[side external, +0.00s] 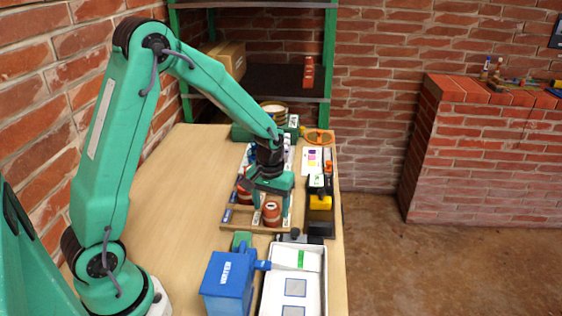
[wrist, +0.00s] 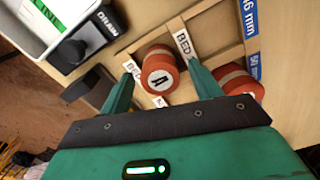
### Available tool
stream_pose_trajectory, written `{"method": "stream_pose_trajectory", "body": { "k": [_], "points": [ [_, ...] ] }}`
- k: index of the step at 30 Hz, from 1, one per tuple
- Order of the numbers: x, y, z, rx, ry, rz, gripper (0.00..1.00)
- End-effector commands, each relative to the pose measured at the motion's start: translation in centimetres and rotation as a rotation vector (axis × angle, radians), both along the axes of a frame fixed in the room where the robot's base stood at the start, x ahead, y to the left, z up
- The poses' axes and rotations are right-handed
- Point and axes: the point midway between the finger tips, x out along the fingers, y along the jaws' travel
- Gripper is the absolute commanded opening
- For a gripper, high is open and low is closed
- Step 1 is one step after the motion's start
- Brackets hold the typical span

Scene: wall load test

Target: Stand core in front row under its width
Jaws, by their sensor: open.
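A red-orange core with a pale band and a white end marked A (wrist: 160,72) stands in the wooden rack, in the front row in the side view (side external: 271,214). My gripper (wrist: 160,66) is open, with one finger on each side of this core; I cannot tell whether they touch it. In the side view my gripper (side external: 271,199) is low over the rack's front part. A second red banded core (wrist: 240,86) is partly hidden by the right finger; it shows farther back left in the side view (side external: 244,192). The wooden rack (side external: 240,226) has strips marked BED (wrist: 183,42).
Blue width labels, one ending in 6 mm (wrist: 249,17) and one reading 50 mm (wrist: 254,66), line the rack edge. A blue WATER box (side external: 228,283) and a white tray (side external: 266,295) stand in front. A black-and-yellow device (side external: 320,203) is at the right. Bench left is clear.

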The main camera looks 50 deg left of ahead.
Motion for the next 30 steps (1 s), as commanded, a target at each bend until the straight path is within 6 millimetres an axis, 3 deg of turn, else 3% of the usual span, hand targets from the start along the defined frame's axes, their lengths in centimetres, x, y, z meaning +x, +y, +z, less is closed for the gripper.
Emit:
{"method": "stream_pose_trajectory", "body": {
  "k": [18,24,30],
  "points": [
    [0.0,0.0,9.0,0.0,-0.004,0.0,0.63],
    [0.0,0.0,10.9,0.0,-0.002,0.0,0.63],
    [0.0,0.0,11.4,0.0,0.0,0.0,0.63]
  ]
}}
